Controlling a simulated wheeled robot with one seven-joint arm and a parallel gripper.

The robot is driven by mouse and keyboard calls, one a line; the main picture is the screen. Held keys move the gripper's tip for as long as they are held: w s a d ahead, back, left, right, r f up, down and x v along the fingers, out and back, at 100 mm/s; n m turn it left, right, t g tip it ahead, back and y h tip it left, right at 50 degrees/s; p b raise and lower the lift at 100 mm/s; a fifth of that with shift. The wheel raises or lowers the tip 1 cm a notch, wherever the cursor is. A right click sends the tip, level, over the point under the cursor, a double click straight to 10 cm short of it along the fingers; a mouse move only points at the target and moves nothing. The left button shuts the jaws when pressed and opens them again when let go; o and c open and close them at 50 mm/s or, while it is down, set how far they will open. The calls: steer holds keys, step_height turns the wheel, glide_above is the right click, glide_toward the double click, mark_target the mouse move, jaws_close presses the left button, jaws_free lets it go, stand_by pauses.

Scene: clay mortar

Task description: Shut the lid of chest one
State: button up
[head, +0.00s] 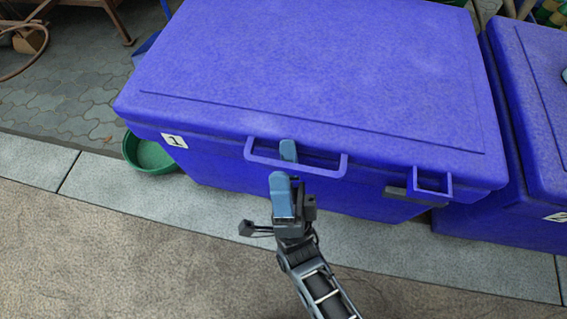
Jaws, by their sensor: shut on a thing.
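Chest one (225,182) is a big blue chest with a small white label, seemingly a 1, at the left of its front. Its blue lid (310,70) lies over the top and looks level; whether a thin gap is left under its edge I cannot tell. A blue loop handle (320,170) sticks out from the lid's front edge. My gripper (285,168) is shut on the bar of this handle, one blue finger behind the bar and one in front of it.
A second blue chest (500,215) stands close on the right. A dark latch piece (415,197) and a smaller blue loop (432,181) are at the right front. A green bowl (150,155) sits left of chest one. The paving in front is clear.

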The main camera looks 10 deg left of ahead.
steer(key=shift+g+h, duration=0.4)
steer(key=shift+h, duration=0.1)
steer(key=d+f, duration=0.1)
steer(key=f, duration=0.1)
steer(key=s+d+f, duration=0.1)
steer(key=f, duration=0.1)
steer(key=d+f, duration=0.2)
steer(key=shift+s+f, duration=0.3)
steer(key=shift+f, duration=0.1)
steer(key=c, duration=0.8)
steer(key=shift+a+r, duration=0.2)
steer(key=shift+r, duration=0.1)
steer(key=shift+a, duration=0.1)
